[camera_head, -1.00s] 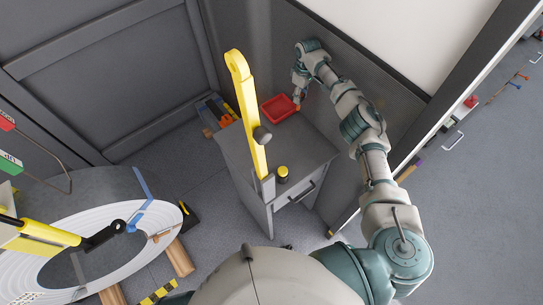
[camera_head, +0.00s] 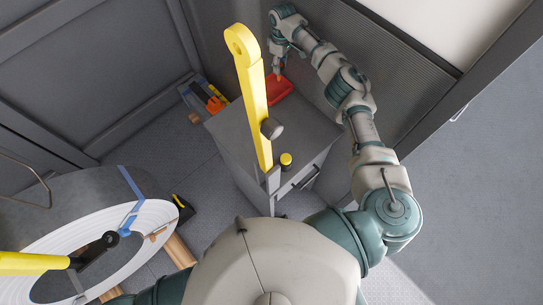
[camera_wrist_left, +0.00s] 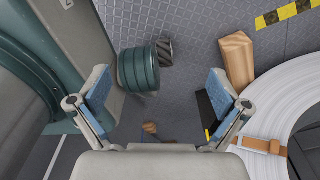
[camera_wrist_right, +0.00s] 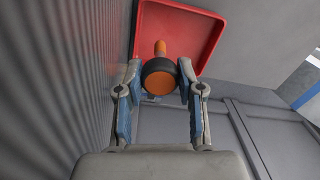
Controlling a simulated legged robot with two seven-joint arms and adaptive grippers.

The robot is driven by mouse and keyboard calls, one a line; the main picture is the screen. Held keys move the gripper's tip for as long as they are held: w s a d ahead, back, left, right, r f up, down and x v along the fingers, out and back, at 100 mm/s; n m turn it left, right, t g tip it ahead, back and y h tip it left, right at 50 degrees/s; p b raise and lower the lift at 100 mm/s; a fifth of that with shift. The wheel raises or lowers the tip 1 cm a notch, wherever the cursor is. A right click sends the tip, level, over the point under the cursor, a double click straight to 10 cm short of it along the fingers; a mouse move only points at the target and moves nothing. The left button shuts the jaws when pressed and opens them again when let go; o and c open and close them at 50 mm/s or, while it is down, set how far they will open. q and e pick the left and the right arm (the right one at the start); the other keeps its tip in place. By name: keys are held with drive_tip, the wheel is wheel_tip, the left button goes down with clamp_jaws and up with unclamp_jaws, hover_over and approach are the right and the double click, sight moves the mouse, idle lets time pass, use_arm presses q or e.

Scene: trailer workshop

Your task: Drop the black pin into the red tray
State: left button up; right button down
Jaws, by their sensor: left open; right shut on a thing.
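The red tray (camera_head: 288,89) lies at the back of the grey cabinet's top, against the ribbed wall. It fills the upper part of the right wrist view (camera_wrist_right: 208,32). My right gripper (camera_head: 277,74) is at the tray. In the right wrist view my right gripper (camera_wrist_right: 158,82) is shut on the black pin (camera_wrist_right: 145,70), which has a black collar and orange ends. The pin shows in front of the tray's inside; its height above the tray floor is unclear. My left gripper (camera_wrist_left: 158,80) is open and empty, away from the cabinet, above the floor.
A yellow-topped black cylinder (camera_head: 286,160) sits near the cabinet's front edge. A large white coil (camera_head: 60,245) lies at the left. Bins (camera_head: 205,98) stand behind the cabinet's left side.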

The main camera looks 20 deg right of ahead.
drive_tip(key=shift+w+a+f, duration=0.2)
drive_tip(key=shift+w+a, duration=0.05)
drive_tip(key=shift+a, duration=0.35)
drive_tip(key=shift+w+a+f, duration=0.2)
drive_tip(key=shift+a, duration=0.35)
drive_tip(key=c, duration=1)
unclamp_jaws()
drive_tip(key=shift+s+d+r, duration=0.1)
drive_tip(key=shift+s, duration=0.05)
drive_tip(key=o, duration=0.4)
drive_tip(key=shift+s+d, duration=0.1)
drive_tip(key=shift+d, duration=0.15)
drive_tip(key=shift+c, duration=0.2)
drive_tip(key=shift+d+f, duration=0.25)
drive_tip(key=shift+d, duration=0.35)
drive_tip(key=shift+a, duration=0.4)
use_arm(q)
drive_tip(key=shift+w+a+f, duration=0.15)
drive_tip(key=shift+a+f, duration=0.05)
drive_tip(key=shift+a, duration=0.4)
drive_tip(key=shift+w+a+f, duration=0.2)
drive_tip(key=shift+a+f, duration=0.05)
drive_tip(key=shift+a, duration=0.4)
drive_tip(key=shift+w+a+f, duration=0.15)
drive_tip(key=shift+a+f, duration=0.05)
drive_tip(key=shift+a, duration=0.4)
use_arm(e)
wheel_tip(320, 180, up, 12)
drive_tip(key=shift+w+a, duration=0.3)
drive_tip(key=shift+a, duration=0.1)
